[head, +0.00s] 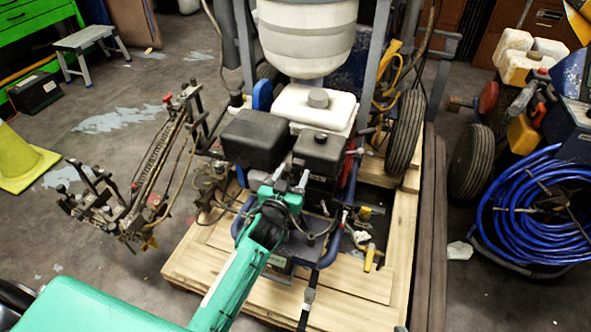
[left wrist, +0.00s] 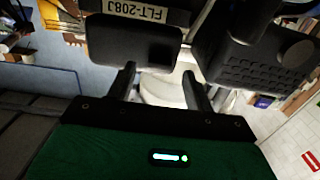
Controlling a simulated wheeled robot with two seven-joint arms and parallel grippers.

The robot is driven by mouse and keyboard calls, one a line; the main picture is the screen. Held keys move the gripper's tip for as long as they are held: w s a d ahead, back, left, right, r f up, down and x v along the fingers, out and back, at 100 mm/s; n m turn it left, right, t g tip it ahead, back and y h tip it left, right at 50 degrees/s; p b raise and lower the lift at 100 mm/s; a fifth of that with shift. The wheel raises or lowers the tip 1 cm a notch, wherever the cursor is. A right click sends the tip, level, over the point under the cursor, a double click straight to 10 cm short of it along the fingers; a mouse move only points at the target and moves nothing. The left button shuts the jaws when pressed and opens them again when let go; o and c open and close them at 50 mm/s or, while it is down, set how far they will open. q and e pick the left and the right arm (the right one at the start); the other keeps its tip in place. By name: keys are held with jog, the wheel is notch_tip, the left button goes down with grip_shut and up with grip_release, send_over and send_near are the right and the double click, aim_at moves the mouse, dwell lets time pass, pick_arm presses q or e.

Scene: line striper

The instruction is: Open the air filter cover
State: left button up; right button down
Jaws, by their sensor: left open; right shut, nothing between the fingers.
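A smooth black box (head: 254,138), which looks like the air filter cover, sits on the engine in the head view. In the left wrist view a rounded black box (left wrist: 133,42) fits it, beside a plate (left wrist: 138,10) reading FLT-208J. It looks shut. My left gripper (head: 291,178) is open and empty, just in front of the engine and to the right of the box's near end. In the left wrist view my left gripper (left wrist: 161,72) has its fingers apart; whether one touches the box I cannot tell. My right gripper is not in view.
A black box with a round cap (head: 318,153) stands right of the smooth box. Behind are a white tank (head: 310,106) and a large white drum (head: 306,38). A wheel (head: 405,130) and blue hose (head: 540,207) are at the right. A spray-arm frame (head: 150,180) stands left.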

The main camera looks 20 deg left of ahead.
pick_arm(q)
jog(key=shift+w+d, duration=0.1)
jog(key=shift+w, duration=1.2)
grip_shut()
